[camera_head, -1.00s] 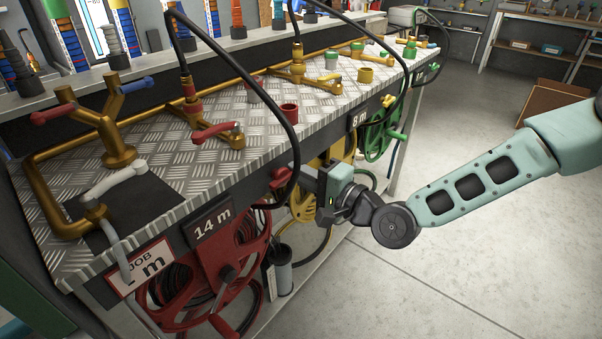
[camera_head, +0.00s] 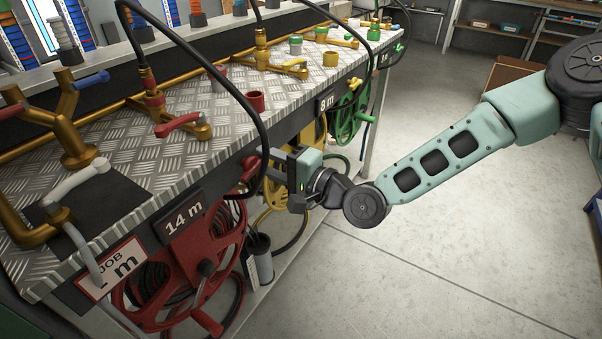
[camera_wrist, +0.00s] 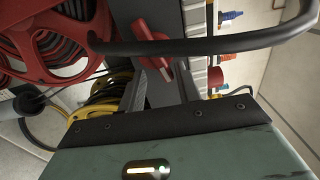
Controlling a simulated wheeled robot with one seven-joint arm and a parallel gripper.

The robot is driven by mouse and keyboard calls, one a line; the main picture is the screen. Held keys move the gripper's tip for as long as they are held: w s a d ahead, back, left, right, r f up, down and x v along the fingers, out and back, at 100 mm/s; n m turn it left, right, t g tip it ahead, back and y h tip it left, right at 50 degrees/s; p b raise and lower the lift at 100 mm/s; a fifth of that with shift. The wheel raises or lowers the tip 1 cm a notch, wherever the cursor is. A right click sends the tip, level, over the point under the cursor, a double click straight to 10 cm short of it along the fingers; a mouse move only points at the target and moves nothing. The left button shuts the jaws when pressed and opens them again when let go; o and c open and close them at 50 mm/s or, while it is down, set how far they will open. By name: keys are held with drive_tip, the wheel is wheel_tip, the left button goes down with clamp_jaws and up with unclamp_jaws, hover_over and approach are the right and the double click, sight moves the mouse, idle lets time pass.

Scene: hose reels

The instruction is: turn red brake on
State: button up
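The red brake (camera_head: 249,169) is a small red handle on the bench's front face, above the right side of the red hose reel (camera_head: 205,262). The brake also shows in the wrist view (camera_wrist: 154,48), top centre, partly crossed by a black hose. My gripper (camera_head: 268,164) is just right of the brake, level with it and pointing at the bench front. Its fingers look apart with nothing between them. In the wrist view the fingers (camera_wrist: 160,92) stand below the brake, with the handle beyond the gap. I cannot tell whether they touch it.
A black hose (camera_head: 255,120) loops from the bench top down in front of the brake, close to my gripper. A yellow reel (camera_head: 308,140) and a green reel (camera_head: 350,115) hang further right. A grey canister (camera_head: 260,260) stands below. The floor to the right is clear.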

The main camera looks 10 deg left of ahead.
drive_tip(key=v, duration=1.7)
drive_tip(key=shift+d, duration=0.2)
drive_tip(key=shift+s+f, duration=0.1)
drive_tip(key=shift+s, duration=0.05)
